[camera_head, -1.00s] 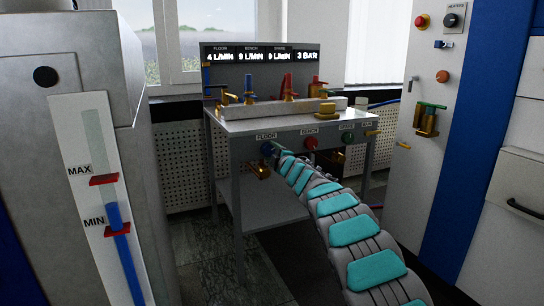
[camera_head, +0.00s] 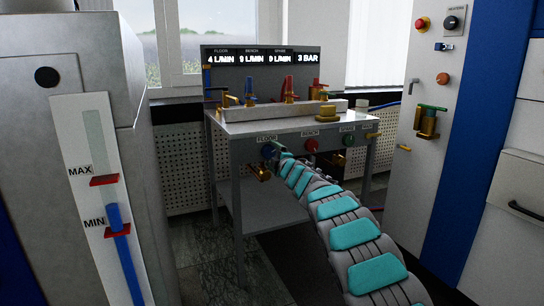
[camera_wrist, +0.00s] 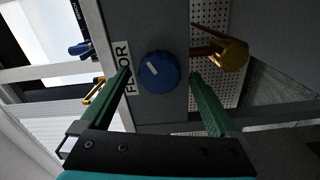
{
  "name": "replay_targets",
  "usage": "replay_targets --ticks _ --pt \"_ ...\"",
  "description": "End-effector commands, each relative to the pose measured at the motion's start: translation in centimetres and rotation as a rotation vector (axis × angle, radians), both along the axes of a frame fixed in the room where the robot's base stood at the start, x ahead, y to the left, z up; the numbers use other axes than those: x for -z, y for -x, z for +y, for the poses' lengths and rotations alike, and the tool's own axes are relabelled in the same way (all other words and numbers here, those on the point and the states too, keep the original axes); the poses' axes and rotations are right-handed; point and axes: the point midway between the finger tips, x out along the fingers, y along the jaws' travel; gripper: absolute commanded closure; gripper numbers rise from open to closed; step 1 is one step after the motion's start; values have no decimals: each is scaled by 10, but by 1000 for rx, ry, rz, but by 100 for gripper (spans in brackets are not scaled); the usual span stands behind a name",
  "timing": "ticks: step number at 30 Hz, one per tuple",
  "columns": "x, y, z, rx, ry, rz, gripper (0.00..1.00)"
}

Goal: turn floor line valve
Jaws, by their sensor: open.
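The floor line valve is a round blue knob (camera_wrist: 159,72) with a white pointer mark, beside the FLOOR label (camera_wrist: 125,66) on the bench's front panel. In the wrist view my gripper (camera_wrist: 160,79) is open, with one green finger on each side of the knob. Gaps show between the fingers and the knob; I cannot tell whether the fingertips reach alongside it. In the head view the blue knob (camera_head: 267,152) is small, with my gripper's end right next to it. The display (camera_head: 260,57) reads 4 L/MIN under FLOOR.
The metal bench (camera_head: 235,170) also carries a red knob (camera_head: 311,145) under BENCH and a green knob (camera_head: 348,140). A brass valve part (camera_wrist: 232,54) sits close to the right finger in the wrist view. A tall cabinet (camera_head: 80,60) stands at left.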

Motion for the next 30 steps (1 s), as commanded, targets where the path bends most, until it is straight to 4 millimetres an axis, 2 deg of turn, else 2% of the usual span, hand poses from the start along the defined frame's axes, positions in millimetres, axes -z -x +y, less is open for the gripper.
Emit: replay_targets --ticks 8,13,30 --pt "0 1 -1 0 0 0 4" --pt "1 8 -3 0 1 0 4" --pt "1 60 -20 0 2 3 4"
